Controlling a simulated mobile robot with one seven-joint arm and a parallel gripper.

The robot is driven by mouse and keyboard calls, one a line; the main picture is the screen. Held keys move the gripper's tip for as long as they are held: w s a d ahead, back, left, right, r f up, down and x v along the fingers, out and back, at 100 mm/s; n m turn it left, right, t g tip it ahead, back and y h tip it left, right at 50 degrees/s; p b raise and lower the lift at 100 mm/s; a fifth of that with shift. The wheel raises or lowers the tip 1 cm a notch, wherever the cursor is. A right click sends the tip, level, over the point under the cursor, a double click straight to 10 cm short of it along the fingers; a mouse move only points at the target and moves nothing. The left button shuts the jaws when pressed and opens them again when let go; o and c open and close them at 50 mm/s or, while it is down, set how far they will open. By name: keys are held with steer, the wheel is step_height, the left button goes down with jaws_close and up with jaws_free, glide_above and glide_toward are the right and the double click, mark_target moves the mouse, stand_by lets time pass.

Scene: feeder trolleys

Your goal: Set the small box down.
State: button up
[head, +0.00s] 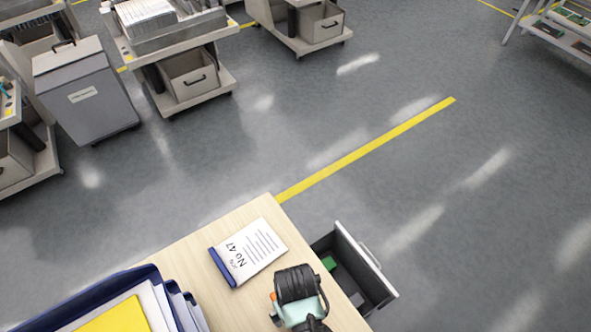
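A black and mint-green piece with small orange marks, which looks like my arm's end with my gripper (298,290), is at the bottom middle of the head view, over the right part of the wooden desk top (190,245). Its fingertips do not show clearly, so I cannot tell whether it is open or shut, or whether it holds anything. I cannot make out a small box for certain. An open grey drawer (378,276) juts out right of the desk, with a green item (329,263) and a dark grey item inside.
A blue-edged sheet marked "No 47" (250,250) lies on the desk. A blue tray (95,298) with papers and a yellow sheet is at lower left. Trolleys (185,45) and a grey bin (90,95) stand at upper left. The floor right of the yellow line (365,150) is clear.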

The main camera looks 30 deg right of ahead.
step_height(320, 180, up, 12)
steer(key=shift+r+p, duration=0.15)
steer(key=shift+p, duration=0.2)
steer(key=shift+w, duration=0.1)
